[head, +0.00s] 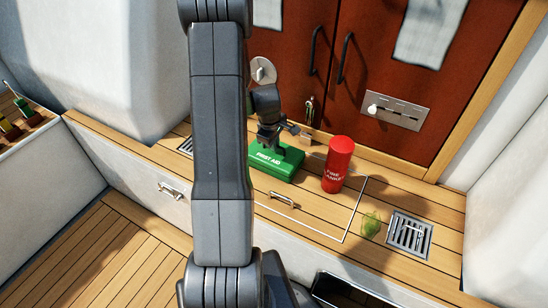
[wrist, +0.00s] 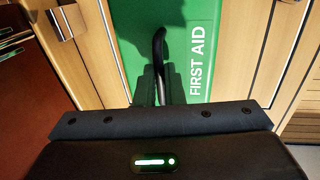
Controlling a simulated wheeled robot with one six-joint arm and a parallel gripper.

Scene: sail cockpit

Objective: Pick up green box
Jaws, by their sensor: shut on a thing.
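The green box (head: 284,172), marked FIRST AID, is on the wooden deck in front of the red-brown doors in the head view; I cannot tell whether it is touching the deck or slightly raised. It also shows in the wrist view (wrist: 195,40), where its dark curved handle (wrist: 159,45) stands up. My gripper (head: 272,143) is directly above the box, pointing down, and is shut on the box's handle. The fingertips (wrist: 163,95) are dark and partly hidden by shadow and the gripper body.
A red fire blanket cylinder (head: 338,165) stands close to the right of the box. A green crumpled item (head: 371,224) and a metal drain grate (head: 409,236) lie further right. A metal handle (head: 282,200) is in front. The doors (head: 385,85) rise behind.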

